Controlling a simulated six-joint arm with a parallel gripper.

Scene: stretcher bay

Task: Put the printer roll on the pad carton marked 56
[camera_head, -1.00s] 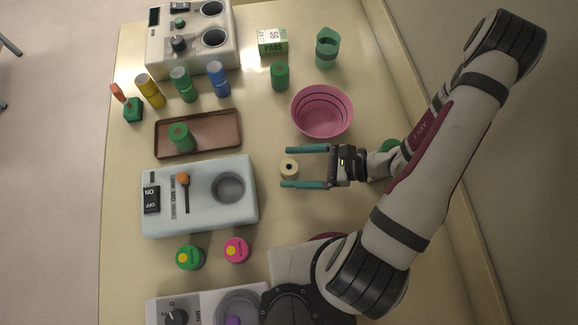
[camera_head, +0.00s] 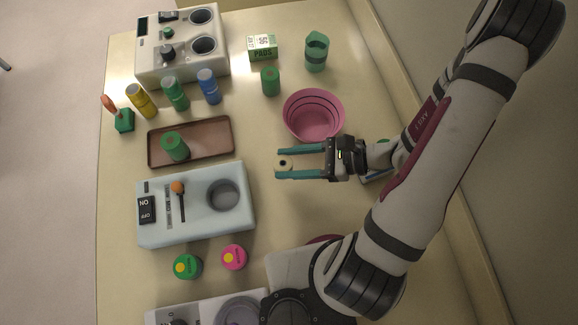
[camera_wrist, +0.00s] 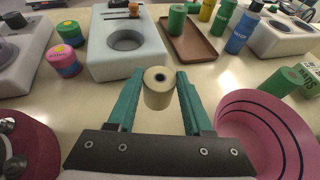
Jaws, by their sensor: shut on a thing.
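The printer roll (camera_head: 283,163) is a small cream cylinder with a dark core. My gripper (camera_head: 282,163) is shut on it, one teal finger on each side. In the wrist view the roll (camera_wrist: 159,90) stands upright between the fingertips (camera_wrist: 159,92); whether it clears the table is hard to tell. The pad carton (camera_head: 262,47) is a small white and green box marked PADS at the back of the table, with 56 on its top. It lies well beyond my gripper, and in the wrist view its edge (camera_wrist: 308,72) shows at the right.
A pink bowl (camera_head: 314,117) lies close beside my gripper, toward the carton. A green cylinder (camera_head: 270,82) stands just in front of the carton, and a green cup (camera_head: 316,52) stands right of it. A brown tray (camera_head: 217,151) and a pale blue device (camera_head: 196,234) lie to the left.

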